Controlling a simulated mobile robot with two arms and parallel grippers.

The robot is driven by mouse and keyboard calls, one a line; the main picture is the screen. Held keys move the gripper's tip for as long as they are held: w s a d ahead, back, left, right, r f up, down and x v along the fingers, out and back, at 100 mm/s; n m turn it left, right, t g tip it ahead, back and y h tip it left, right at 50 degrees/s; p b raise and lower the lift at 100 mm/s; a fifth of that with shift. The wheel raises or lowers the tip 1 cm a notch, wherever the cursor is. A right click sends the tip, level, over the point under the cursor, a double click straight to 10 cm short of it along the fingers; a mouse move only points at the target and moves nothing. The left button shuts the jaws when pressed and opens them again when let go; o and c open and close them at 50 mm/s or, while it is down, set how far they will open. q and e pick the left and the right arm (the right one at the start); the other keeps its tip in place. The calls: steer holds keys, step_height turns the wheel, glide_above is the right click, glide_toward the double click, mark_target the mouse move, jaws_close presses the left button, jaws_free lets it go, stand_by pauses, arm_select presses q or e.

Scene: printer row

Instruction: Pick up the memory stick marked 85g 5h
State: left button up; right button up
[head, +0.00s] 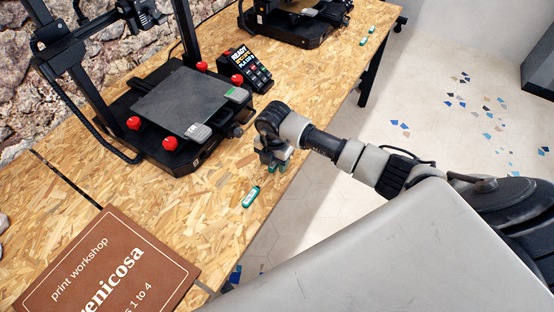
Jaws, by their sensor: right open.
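A green memory stick (251,196) with a pale label lies on the wooden table near its front edge; the print on it is too small to read. My right gripper (274,163) is open, just beyond that stick and low over the table edge. Some teal shows at its fingertips; I cannot tell whether this is another stick or part of the gripper. Two more small green sticks (363,42) (371,29) lie farther along the table, their marks unreadable. My left gripper is not in view.
A printer (177,108) with red knobs stands on the table (110,180), a small display with keys (246,70) beside it. A second printer (292,22) is farther back. A brown sign (105,268) lies at the near left. Bare tabletop surrounds the near stick.

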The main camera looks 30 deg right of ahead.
steer(key=shift+f, duration=0.25)
jaws_close()
steer(key=shift+r, duration=0.15)
